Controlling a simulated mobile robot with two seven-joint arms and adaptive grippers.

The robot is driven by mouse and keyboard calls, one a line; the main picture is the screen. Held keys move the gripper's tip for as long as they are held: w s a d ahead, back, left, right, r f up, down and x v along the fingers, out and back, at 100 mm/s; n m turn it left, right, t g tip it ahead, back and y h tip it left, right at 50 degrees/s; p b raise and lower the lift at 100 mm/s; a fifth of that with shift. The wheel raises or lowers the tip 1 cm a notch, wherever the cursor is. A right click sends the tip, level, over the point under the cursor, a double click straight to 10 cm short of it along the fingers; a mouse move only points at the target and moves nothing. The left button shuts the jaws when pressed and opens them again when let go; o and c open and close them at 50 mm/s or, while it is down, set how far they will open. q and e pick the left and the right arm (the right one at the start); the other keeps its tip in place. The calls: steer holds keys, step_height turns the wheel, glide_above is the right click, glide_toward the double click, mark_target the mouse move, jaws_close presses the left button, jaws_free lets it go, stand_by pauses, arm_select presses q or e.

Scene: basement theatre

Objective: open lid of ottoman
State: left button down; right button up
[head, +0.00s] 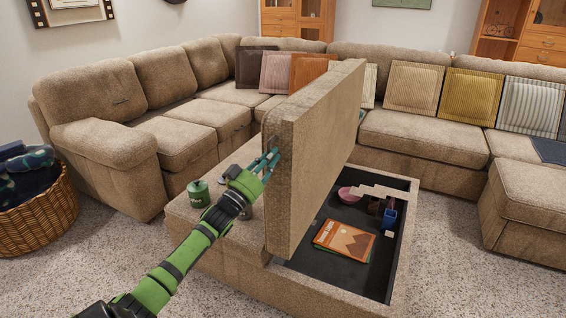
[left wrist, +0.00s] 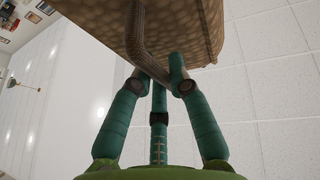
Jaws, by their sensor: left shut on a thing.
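The beige ottoman (head: 398,291) stands in the middle of the carpet. Its thick lid (head: 325,140) is raised and stands about upright on edge, so the compartment (head: 310,260) on the right is open. My left gripper (head: 271,160) is at the left face of the lid, near its upper front corner. In the left wrist view its teal fingers (left wrist: 160,80) are shut on a brown strap-like handle (left wrist: 146,50) along the lid (left wrist: 190,25). My right gripper is in neither view.
In the compartment lie an orange book (head: 345,240), a pink bowl (head: 349,197) and a blue item (head: 389,218). A green jar (head: 198,193) stands on the ottoman's left part. A sectional sofa (head: 423,138) wraps behind; a wicker basket (head: 40,221) is at left.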

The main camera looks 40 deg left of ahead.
arm_select(q)
steer(key=shift+s+a+r, duration=0.1)
steer(key=shift+a+r, duration=0.05)
steer(key=shift+a, duration=0.15)
steer(key=c, duration=1.2)
jaws_free()
steer(key=shift+o, duration=0.2)
steer(key=v, duration=1.2)
